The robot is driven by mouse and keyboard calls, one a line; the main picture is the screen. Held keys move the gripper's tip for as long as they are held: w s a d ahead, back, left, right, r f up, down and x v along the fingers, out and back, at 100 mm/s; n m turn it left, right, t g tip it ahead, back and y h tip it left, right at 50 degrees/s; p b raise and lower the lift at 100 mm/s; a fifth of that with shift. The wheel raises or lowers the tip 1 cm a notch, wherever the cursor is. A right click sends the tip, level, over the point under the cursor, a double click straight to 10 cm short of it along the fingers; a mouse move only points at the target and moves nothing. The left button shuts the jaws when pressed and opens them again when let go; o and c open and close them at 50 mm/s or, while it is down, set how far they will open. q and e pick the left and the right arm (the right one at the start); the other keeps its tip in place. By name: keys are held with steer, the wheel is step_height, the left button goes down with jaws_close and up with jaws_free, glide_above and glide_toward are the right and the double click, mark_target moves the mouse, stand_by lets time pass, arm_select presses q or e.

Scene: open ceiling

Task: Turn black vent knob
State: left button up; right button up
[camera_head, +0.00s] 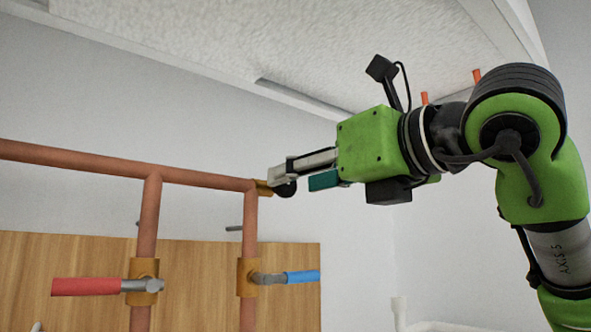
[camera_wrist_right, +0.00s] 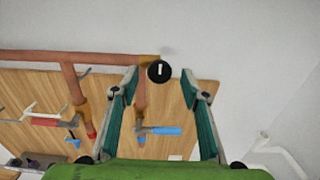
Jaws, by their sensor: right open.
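The black vent knob (camera_head: 286,188) sits at the right end of the horizontal copper pipe, on a brass fitting (camera_head: 263,187). In the right wrist view the round knob (camera_wrist_right: 158,71) shows a white mark and lies ahead, between the lines of my two fingers. My right gripper (camera_head: 292,176) reaches in from the right with its fingertips close to the knob. It also shows in the right wrist view (camera_wrist_right: 160,82), open, with nothing held. I cannot tell whether a finger touches the knob. My left gripper is not in view.
Copper pipes (camera_head: 85,159) run across and down the wall. A red-handled valve (camera_head: 86,287) and a blue-handled valve (camera_head: 301,277) sit below the knob. A wooden panel (camera_head: 200,285) backs the pipes. An opening edge in the ceiling (camera_head: 300,95) is above. The wall right of the panel is mostly clear.

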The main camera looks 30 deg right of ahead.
steer(key=shift+w+a, duration=0.1)
steer(key=shift+w, duration=0.85)
steer(key=c, duration=1.1)
steer(key=shift+o, duration=0.2)
